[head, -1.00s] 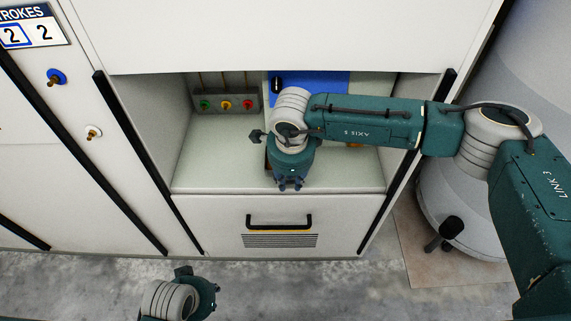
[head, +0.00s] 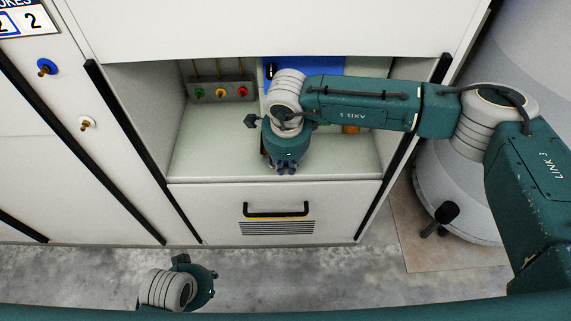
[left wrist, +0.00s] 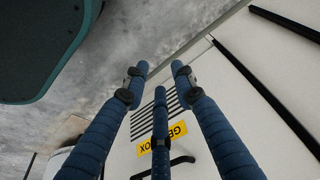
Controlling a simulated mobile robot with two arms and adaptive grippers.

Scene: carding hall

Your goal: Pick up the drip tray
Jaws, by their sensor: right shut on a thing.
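I cannot make out the drip tray for certain in either view. My right gripper (head: 288,168) points down at the front of an open niche (head: 205,155) in the white machine. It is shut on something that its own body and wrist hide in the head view. A small brown edge shows just left of it. My left gripper (head: 209,277) hangs low in front of the machine, apart from it. In the left wrist view its three blue fingers (left wrist: 160,80) are spread with nothing between them.
A drawer front with a black handle (head: 277,212) lies below the niche. Red, yellow and green buttons (head: 221,92) and a blue panel (head: 330,67) are at the niche's back. An orange piece (head: 350,129) shows under my right arm. A grey rounded drum (head: 455,195) stands at the right.

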